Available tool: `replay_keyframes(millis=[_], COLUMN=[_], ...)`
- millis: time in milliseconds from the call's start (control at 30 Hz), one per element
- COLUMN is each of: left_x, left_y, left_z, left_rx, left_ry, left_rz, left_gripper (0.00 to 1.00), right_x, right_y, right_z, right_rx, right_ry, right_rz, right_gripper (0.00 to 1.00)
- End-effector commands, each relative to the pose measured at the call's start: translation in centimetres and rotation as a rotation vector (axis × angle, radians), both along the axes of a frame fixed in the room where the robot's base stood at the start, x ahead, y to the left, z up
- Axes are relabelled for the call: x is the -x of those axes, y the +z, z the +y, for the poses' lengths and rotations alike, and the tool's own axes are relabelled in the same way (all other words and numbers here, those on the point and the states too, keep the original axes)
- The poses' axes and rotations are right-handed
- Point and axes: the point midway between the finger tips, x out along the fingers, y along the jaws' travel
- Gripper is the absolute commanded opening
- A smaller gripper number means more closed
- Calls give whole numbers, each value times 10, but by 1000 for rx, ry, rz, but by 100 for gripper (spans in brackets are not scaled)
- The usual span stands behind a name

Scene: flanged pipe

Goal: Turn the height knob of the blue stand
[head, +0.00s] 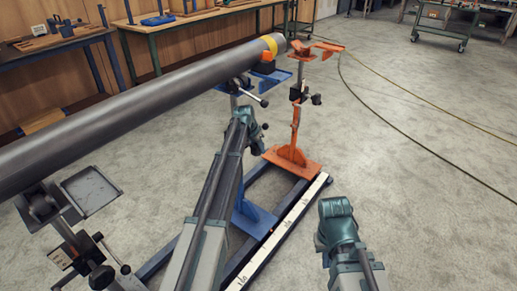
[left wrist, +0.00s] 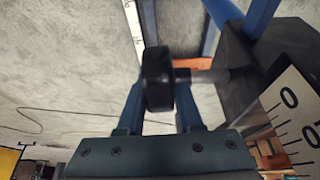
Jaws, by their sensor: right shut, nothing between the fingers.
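The blue stand (head: 252,216) is under the far end of the grey pipe (head: 130,95), partly hidden by my left arm. A black round knob on a metal shaft, which I take as its height knob, is seen edge-on in the left wrist view (left wrist: 158,78). My left gripper (head: 245,112) is at the stand's post. In the left wrist view its two blue fingers (left wrist: 160,100) are apart, with the knob across the gap at their tips. I cannot tell whether they touch it. My right gripper (head: 335,207) is shut and empty, low at the right.
An orange stand (head: 297,150) is just beyond the blue stand. A rail with a white scale strip (head: 280,232) runs along the floor. A nearer stand with a grey tray (head: 90,190) is at the left. Benches (head: 190,18) line the back. Open floor lies right.

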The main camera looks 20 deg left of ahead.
Motion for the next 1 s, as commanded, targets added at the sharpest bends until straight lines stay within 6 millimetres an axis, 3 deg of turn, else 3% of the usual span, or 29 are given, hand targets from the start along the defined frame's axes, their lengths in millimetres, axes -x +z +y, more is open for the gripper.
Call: replay_keyframes(millis=[33, 133, 567, 1000], left_x=[0, 0, 3, 5], left_y=[0, 0, -3, -5], left_z=[0, 0, 1, 1], left_rx=[0, 0, 25, 133], left_ry=[0, 0, 2, 2], left_rz=[0, 0, -71, -368], left_gripper=[15, 0, 0, 0], right_x=[0, 0, 0, -1], right_y=[0, 0, -10, -52], right_z=[0, 0, 0, -2], right_rx=[0, 0, 1, 8], right_ry=[0, 0, 0, 2], right_rz=[0, 0, 0, -2], right_gripper=[0, 0, 0, 0])
